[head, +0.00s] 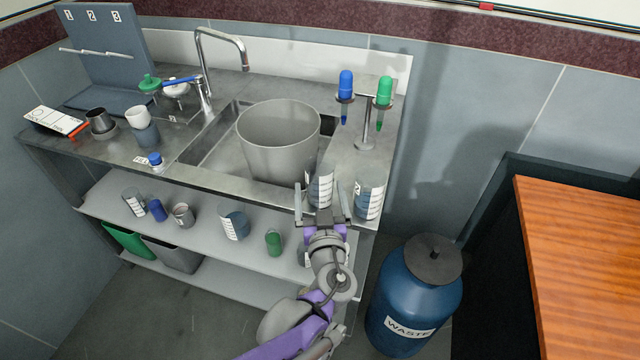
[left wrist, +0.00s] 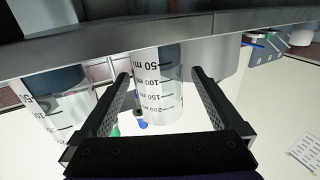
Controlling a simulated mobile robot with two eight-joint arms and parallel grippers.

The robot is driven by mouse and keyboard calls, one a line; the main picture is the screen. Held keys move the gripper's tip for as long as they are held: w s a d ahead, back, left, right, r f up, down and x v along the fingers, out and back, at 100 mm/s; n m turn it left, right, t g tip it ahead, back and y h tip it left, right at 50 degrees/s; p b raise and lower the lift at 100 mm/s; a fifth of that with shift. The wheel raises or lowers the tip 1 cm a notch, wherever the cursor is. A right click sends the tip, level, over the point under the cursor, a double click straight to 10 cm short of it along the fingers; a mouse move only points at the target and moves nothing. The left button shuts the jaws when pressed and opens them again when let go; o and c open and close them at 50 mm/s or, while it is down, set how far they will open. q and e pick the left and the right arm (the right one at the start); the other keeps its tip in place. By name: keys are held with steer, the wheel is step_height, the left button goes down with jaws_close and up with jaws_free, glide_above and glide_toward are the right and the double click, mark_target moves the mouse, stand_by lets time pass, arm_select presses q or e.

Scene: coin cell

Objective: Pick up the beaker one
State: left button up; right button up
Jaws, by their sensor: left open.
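A clear beaker (head: 321,186) with white volume markings stands on the counter's front edge, right of the sink. It also shows in the left wrist view (left wrist: 158,90), upside down, between my fingers. A second beaker (head: 369,196) with bluish contents stands just right of it; in the left wrist view this second beaker (left wrist: 62,112) is at the left. I cannot read which one is numbered one. My left gripper (head: 321,203) is open, its fingers on either side of the first beaker, with gaps visible in the wrist view. My right gripper is out of view.
A large grey bucket (head: 278,140) stands in the sink, behind and left of the beaker. A stand (head: 366,130) with blue and green tubes is behind. More beakers (head: 234,224) sit on the lower shelf. A blue waste drum (head: 415,300) stands at the right.

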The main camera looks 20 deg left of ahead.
arm_select(q)
steer(key=b+x, duration=0.1)
steer(key=x, duration=0.4)
steer(key=shift+w+d, duration=0.1)
steer(key=shift+w, duration=0.15)
steer(key=shift+r, duration=0.1)
steer(key=c, duration=1.4)
